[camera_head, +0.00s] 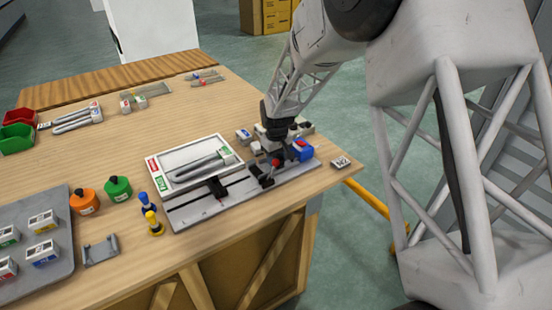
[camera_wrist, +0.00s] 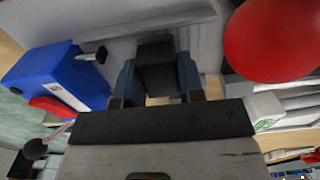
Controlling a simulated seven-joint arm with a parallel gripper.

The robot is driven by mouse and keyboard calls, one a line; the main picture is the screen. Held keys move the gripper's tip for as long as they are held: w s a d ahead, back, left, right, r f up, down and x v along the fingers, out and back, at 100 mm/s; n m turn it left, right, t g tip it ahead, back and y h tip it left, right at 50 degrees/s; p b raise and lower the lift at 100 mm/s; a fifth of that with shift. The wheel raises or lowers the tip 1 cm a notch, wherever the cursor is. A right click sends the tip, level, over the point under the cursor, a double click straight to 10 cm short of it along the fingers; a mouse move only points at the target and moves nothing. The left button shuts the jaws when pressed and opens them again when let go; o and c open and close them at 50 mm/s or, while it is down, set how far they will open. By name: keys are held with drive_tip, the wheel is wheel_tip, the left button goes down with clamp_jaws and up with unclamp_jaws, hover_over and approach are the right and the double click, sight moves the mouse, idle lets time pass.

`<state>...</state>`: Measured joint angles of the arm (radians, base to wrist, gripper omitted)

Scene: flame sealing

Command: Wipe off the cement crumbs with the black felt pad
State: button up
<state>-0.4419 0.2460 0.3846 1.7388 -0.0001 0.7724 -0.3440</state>
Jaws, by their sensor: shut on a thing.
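My gripper (camera_wrist: 158,82) has its two blue-grey fingers closed on a black block (camera_wrist: 156,62), which looks like the black felt pad. In the wrist view the block lies over a pale grey surface; whether it touches that surface is unclear. In the head view my gripper (camera_head: 274,136) is low over the right end of a grey rail fixture (camera_head: 200,212), and the held pad cannot be made out there. No cement crumbs can be made out in either view.
A red ball knob (camera_wrist: 275,40) is close to the right of my fingers. A blue block (camera_wrist: 55,76) is at their left and also shows in the head view (camera_head: 303,150). A white tray (camera_head: 165,163) with grey tubes, orange (camera_head: 84,202) and green (camera_head: 118,189) bottles stand further left.

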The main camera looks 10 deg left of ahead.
drive_tip(key=shift+w+d+f, duration=0.1)
drive_tip(key=shift+w+d, duration=0.75)
drive_tip(key=shift+a, duration=0.1)
idle(0.4)
drive_tip(key=shift+s+a+r, duration=0.2)
drive_tip(key=shift+s+a, duration=0.7)
drive_tip(key=shift+w+d, duration=0.1)
idle(0.3)
drive_tip(key=shift+w+d+f, duration=0.2)
drive_tip(key=shift+w+d, duration=0.6)
drive_tip(key=shift+d, duration=0.05)
drive_tip(key=shift+s+d, duration=0.15)
drive_tip(key=shift+d, duration=0.05)
idle(0.5)
